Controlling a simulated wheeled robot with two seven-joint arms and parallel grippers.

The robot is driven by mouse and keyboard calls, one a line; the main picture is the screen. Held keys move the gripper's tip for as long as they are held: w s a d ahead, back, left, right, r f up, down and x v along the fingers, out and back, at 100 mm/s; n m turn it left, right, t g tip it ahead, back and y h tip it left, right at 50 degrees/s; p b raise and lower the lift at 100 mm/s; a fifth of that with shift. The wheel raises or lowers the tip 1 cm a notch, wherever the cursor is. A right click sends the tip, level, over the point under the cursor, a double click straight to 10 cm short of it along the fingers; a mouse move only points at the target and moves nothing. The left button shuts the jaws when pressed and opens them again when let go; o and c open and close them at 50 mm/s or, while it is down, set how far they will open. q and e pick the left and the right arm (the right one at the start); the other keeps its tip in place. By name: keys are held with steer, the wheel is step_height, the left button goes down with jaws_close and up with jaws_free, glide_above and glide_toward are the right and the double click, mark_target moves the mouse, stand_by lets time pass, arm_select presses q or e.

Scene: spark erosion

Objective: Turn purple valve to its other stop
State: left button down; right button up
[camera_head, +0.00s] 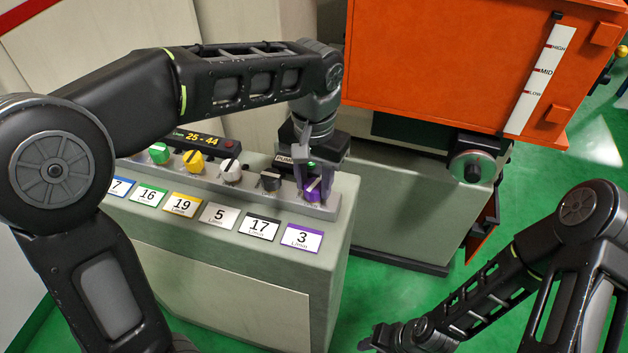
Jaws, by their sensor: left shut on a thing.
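The purple valve (313,190) is a small knob at the right end of a row of coloured knobs on the grey console. A purple-edged label reading 3 (301,237) sits in front of it. My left gripper (313,180) reaches down from above and is shut on the purple valve, partly hiding it. The knob's exact pointing angle is hard to tell. My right gripper (372,340) is low at the bottom middle, away from the console, small and dark; its jaw opening is unclear.
Black (270,179), white (229,171), yellow (193,160) and green (159,153) knobs stand left of the valve. A display reading 25 - 44 (200,138) is behind them. An orange tank (450,60) with a level gauge stands back right. Green floor is open at right.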

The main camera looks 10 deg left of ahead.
mark_target(314, 185)
arm_select(q)
steer(key=n, duration=0.4)
stand_by(0.4)
steer(key=c, duration=0.9)
jaws_free()
steer(key=shift+r, duration=0.15)
steer(key=shift+r, duration=0.35)
step_height(314, 185, up, 6)
steer(key=shift+f, duration=0.15)
steer(key=shift+r+p, duration=0.5)
steer(key=shift+r, duration=0.15)
